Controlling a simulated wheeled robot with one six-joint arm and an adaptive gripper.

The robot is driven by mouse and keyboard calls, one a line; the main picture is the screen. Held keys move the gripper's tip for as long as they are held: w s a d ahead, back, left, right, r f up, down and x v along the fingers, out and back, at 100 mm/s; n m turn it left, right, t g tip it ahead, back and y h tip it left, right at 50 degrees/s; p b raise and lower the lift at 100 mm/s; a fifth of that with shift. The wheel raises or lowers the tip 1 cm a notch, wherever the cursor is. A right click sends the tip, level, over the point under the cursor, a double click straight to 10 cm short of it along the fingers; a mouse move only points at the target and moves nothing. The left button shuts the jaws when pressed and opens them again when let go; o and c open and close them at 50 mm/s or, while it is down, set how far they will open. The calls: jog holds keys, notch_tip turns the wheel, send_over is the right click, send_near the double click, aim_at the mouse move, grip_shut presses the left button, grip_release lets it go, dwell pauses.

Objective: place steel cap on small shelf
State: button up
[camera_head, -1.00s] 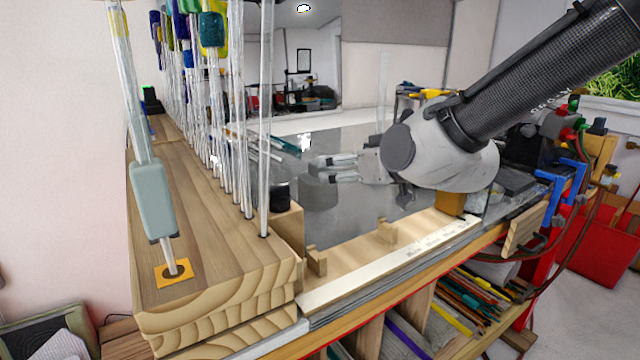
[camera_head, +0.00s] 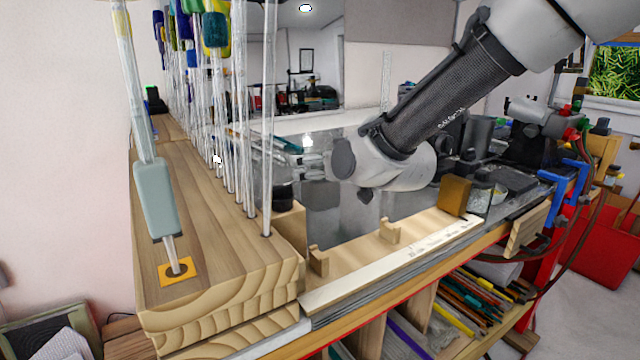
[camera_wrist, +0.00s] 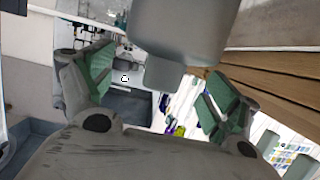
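A grey cylindrical piece, which looks like the steel cap (camera_head: 322,194), stands on the grey tabletop just below my fingers in the head view. My gripper (camera_head: 310,158) points left, with its fingers apart and nothing visibly clamped. In the wrist view, the green-padded fingers (camera_wrist: 155,85) are spread wide. A large smooth grey body (camera_wrist: 185,40) shows between and beyond them; I cannot tell whether it touches either finger. A wooden ledge beside the rod rack, possibly the small shelf (camera_head: 291,230), is left of my gripper. A dark cylinder (camera_head: 282,195) is at this ledge.
Tall glass rods (camera_head: 268,130) stand in the wooden rack (camera_head: 205,220) close to the left of my gripper. A wooden strip with pegs (camera_head: 365,240) runs along the front edge. A brown block (camera_head: 454,195) stands at its right end. Some tabletop between is clear.

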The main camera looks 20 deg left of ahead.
jog(key=c, duration=0.9)
jog(key=shift+c, duration=0.4)
jog(key=shift+r, duration=0.1)
